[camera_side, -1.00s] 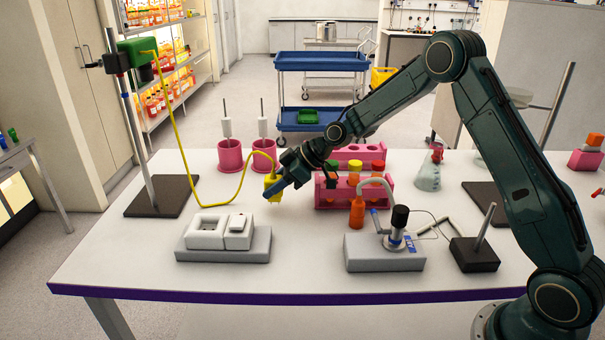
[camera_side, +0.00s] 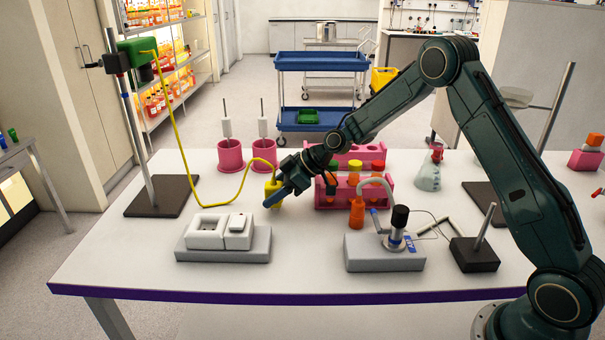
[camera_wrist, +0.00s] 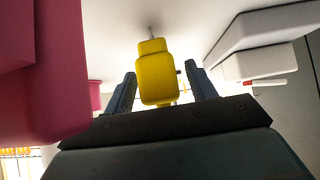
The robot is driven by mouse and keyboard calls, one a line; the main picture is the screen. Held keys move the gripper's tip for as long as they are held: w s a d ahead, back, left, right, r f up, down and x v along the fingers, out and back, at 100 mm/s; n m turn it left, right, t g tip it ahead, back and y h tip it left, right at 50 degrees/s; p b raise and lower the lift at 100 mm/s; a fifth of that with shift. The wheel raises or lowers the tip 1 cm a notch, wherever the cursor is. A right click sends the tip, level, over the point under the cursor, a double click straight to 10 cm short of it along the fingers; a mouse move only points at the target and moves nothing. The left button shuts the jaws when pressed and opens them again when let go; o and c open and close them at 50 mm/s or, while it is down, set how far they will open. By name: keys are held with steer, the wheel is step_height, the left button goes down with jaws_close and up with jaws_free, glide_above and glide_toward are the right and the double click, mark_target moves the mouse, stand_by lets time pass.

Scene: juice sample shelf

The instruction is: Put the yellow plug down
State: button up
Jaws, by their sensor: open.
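The yellow plug (camera_side: 273,187) is at the tabletop behind and to the right of the white socket block (camera_side: 221,231). Its yellow cord runs to the green box (camera_side: 137,48) on the stand. My gripper (camera_side: 281,190) is at the plug, its fingers low over the table. In the wrist view the plug (camera_wrist: 156,79) is between the two fingers of my gripper (camera_wrist: 161,90), with a gap showing on each side. The jaws are open. The plug looks to be resting on the table; its contact with the surface is hard to see.
Two pink cups (camera_side: 230,154) stand behind the plug. A pink tube rack (camera_side: 390,190) with capped tubes is close on the right, with an orange bottle (camera_side: 357,212) in front. A grey device (camera_side: 385,252) stands nearer. The table's front middle is clear.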

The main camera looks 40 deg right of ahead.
steer(key=shift+r, duration=0.15)
steer(key=v, duration=1.2)
steer(key=shift+a+r, duration=0.1)
stand_by(0.4)
steer(key=s+a+r+m+g+h, duration=0.1)
steer(key=s+a+r+m+h, duration=0.1)
steer(key=s+r, duration=0.4)
steer(key=s+a+r+m+h, duration=0.15)
steer(key=s+r, duration=0.25)
steer(key=s, duration=0.4)
steer(key=s+m+h, duration=0.3)
steer(key=s+m, duration=0.2)
steer(key=s, duration=1.5)
steer(key=shift+s+d, duration=0.2)
steer(key=shift+d, duration=0.2)
